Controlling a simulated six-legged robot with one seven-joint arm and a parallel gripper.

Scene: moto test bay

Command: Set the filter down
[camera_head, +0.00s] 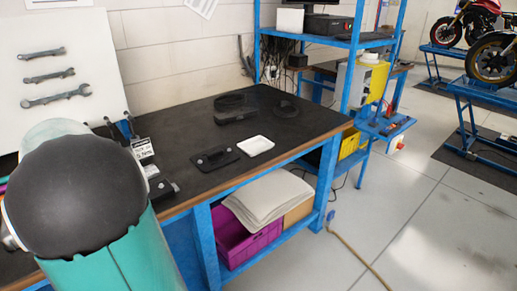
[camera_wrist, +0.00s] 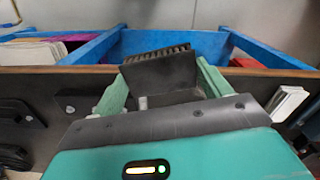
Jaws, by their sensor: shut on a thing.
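The filter (camera_wrist: 157,72) is a dark block with a ridged, pleated brownish edge along its top in the wrist view. My gripper (camera_wrist: 163,80) has its two pale green fingers on either side of it and is shut on it. The filter is over the dark bench top near its front edge; I cannot tell whether it touches the bench. In the head view my arm's teal and black body fills the lower left, and the gripper and filter are hidden.
The black workbench (camera_head: 190,125) carries a white tray (camera_head: 255,146), a black plate with a knob (camera_head: 215,159) and dark coiled items (camera_head: 232,103) behind. A white labelled item (camera_head: 142,149) stands near my arm. A purple crate (camera_head: 245,240) sits below. The bench centre has free room.

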